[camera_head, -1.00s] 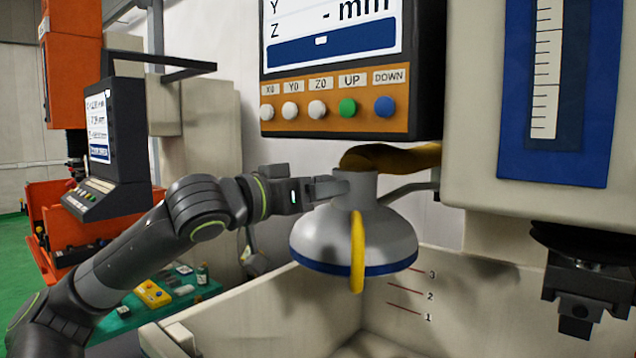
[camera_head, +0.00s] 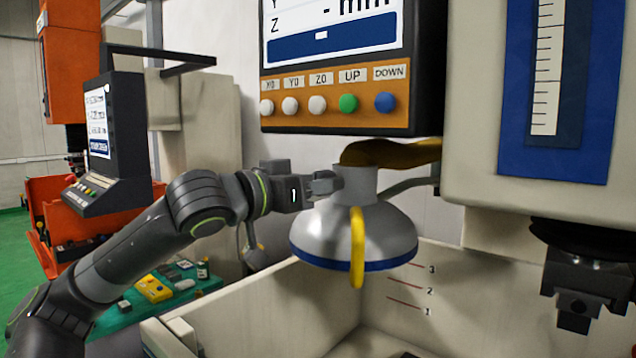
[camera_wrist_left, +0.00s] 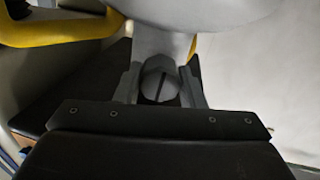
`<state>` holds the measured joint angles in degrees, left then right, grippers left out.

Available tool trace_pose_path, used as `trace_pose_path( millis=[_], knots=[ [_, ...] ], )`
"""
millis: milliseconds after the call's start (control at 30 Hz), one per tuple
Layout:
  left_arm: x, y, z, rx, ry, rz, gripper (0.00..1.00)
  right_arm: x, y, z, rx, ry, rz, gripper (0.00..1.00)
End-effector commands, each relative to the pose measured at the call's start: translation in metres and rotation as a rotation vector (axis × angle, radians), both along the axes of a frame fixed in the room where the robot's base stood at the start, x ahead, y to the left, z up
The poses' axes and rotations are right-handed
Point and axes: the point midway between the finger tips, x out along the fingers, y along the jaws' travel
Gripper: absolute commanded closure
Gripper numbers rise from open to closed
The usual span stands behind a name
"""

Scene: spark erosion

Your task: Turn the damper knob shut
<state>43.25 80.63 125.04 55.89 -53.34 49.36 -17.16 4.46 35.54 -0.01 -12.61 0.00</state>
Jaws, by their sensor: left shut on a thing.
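The damper knob (camera_wrist_left: 158,82) is a small grey round knob with a dark slot, on the neck of the fume hood. In the left wrist view it sits between my two fingers. My left gripper (camera_head: 328,183) is shut on it at the side of the hood's neck. It also shows in the left wrist view (camera_wrist_left: 160,90). In the head view the gripper hides the knob. The grey hood (camera_head: 325,230) has a blue rim, a yellow handle (camera_head: 357,250) and a yellow duct (camera_head: 385,153) on top. My right gripper is out of view.
A control panel (camera_head: 335,100) with several buttons hangs just above the hood. An open tank (camera_head: 275,310) lies below it. A machine head (camera_head: 580,280) stands at the right. A green bench (camera_head: 120,318) with small items is behind my left arm.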

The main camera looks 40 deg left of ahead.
Motion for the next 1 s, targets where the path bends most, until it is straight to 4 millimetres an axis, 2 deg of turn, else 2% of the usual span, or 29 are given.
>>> trace_pose_path(
  millis=[267,1000],
  knots=[
    [0.000,0.000,0.002,0.193,-0.049,0.002,0.87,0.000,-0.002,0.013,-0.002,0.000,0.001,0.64],
    [0.000,0.000,0.003,0.873,-0.226,0.000,0.87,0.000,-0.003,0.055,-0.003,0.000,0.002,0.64]
  ],
)
